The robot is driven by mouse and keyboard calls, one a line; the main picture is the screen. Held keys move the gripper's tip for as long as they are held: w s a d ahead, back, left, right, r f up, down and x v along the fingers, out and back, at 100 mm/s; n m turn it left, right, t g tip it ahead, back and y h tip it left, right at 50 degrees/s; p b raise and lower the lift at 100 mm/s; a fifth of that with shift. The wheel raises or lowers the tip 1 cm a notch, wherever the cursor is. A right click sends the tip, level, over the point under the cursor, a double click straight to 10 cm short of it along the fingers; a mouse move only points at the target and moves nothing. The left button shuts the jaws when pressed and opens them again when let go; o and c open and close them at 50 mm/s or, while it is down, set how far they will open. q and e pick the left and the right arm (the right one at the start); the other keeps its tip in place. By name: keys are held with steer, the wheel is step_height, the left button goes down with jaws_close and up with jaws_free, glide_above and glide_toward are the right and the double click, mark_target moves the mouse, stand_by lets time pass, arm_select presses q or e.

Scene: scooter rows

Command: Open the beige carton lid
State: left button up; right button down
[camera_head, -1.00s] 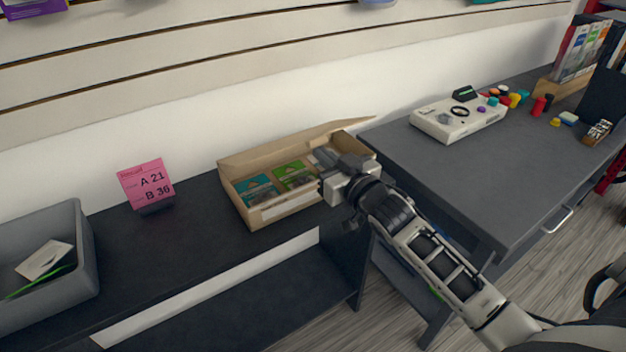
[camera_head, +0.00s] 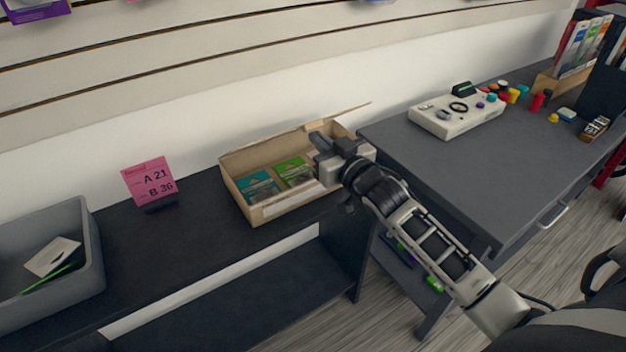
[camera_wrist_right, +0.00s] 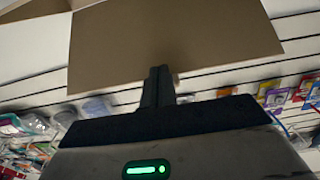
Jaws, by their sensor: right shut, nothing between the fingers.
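The beige carton (camera_head: 256,218) stands on the dark shelf with its top open, showing teal and green packs (camera_head: 258,187) inside. Its lid (camera_head: 268,152) is raised along the back, on the wall side. My right gripper (camera_head: 318,146) is over the carton's right part, fingers shut and empty, pointing at the lid. In the right wrist view, the shut fingers (camera_wrist_right: 160,78) reach up to a brown cardboard panel (camera_wrist_right: 180,35); I cannot tell whether they touch it. My arm hides the carton's right end. My left gripper does not show.
A pink sign (camera_head: 150,180) and a grey bin (camera_head: 88,245) stand left of the carton. A grey desk (camera_head: 450,165) with a white console (camera_head: 456,118) is close on the right. The slatted wall (camera_head: 200,100) rises behind. Shelf between sign and carton is clear.

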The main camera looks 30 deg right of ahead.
mark_target(315, 127)
steer(key=shift+w+a+r+p, duration=0.1)
steer(key=shift+w+r+p, duration=0.6)
steer(key=shift+w+r, duration=0.45)
steer(key=shift+w, duration=0.1)
steer(key=shift+w+a+r+b, duration=0.1)
steer(key=shift+w+r, duration=0.1)
steer(key=shift+w, duration=0.6)
steer(key=shift+w+a+r+b, duration=0.1)
steer(key=shift+w+r, duration=0.05)
steer(key=shift+w, duration=0.6)
steer(key=shift+w+r+b, duration=0.1)
steer(key=shift+w+r, duration=0.1)
steer(key=shift+w, duration=0.6)
steer(key=shift+w, duration=0.1)
steer(key=shift+w+a+r+b, duration=0.15)
steer(key=shift+w+b, duration=0.35)
steer(key=shift+w, duration=0.7)
steer(key=shift+w+a+r+b, duration=0.1)
steer(key=shift+w+b, duration=0.35)
steer(key=shift+w, duration=0.75)
